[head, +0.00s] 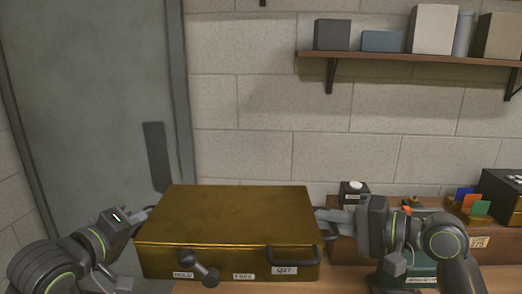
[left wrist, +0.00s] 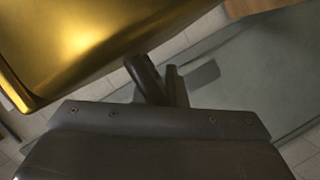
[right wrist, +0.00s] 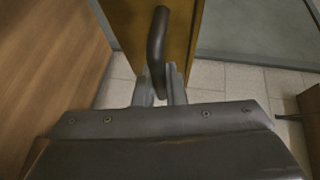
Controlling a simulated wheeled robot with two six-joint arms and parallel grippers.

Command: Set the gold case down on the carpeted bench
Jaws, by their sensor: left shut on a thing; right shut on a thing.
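The gold case (head: 230,215) is a shiny box with a dark front handle, a dark knob and white labels on its front. It is held between my two grippers in the head view. My left gripper (head: 143,214) is shut on the dark handle at the case's left side; the handle (left wrist: 145,75) shows between the fingers in the left wrist view. My right gripper (head: 325,215) is shut on the right side handle (right wrist: 157,45), seen in the right wrist view. The case looks about level. Its underside is hidden, and I cannot make out a carpeted bench.
A wooden bench top (head: 490,276) lies at right, with a wooden box (head: 345,247) and a dark organizer with coloured cards (head: 480,208). A shelf (head: 420,58) with boxes is on the block wall. A grey door (head: 90,100) stands at left.

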